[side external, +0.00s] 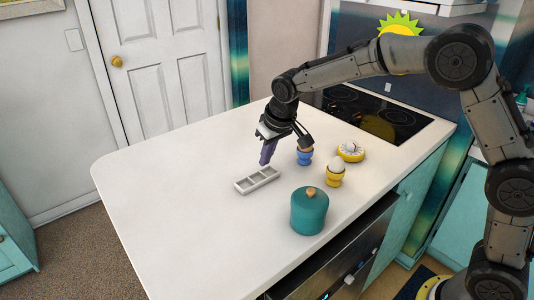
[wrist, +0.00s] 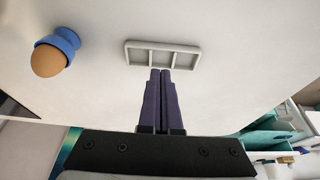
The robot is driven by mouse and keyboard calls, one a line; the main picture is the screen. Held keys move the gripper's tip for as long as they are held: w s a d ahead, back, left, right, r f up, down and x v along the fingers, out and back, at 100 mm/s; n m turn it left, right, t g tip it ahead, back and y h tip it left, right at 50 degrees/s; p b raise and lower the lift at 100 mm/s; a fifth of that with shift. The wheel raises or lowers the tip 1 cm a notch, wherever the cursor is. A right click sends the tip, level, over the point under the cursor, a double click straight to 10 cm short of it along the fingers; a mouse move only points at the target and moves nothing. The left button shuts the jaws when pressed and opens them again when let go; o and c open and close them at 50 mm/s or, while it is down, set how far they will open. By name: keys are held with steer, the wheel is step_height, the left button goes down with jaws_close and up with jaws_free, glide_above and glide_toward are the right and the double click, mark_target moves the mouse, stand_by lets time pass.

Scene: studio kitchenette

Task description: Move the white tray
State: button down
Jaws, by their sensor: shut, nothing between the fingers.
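The white tray (side external: 257,180) is a small rectangular piece with three compartments. It lies flat on the white counter, left of the egg cups in the side view. In the wrist view the tray (wrist: 162,46) lies across the upper middle, just beyond my fingertips. My gripper (side external: 266,163) points down over the counter near the tray's far side. Its purple fingers (wrist: 161,72) are pressed together with nothing between them. In the wrist view the fingertips overlap the tray's near edge; I cannot tell whether they touch it. The tray looks empty.
A blue egg cup with a brown egg (side external: 305,157) stands right of my gripper. A yellow egg cup (side external: 335,178), a yellow ring-shaped item (side external: 351,152) and a teal lidded pot (side external: 309,211) are nearby. A black cooktop (side external: 375,113) lies behind. The counter's left side is clear.

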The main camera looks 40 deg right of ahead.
mark_target(259, 180)
steer(key=x, duration=0.6)
steer(key=shift+f, duration=0.2)
steer(key=s, duration=1.1)
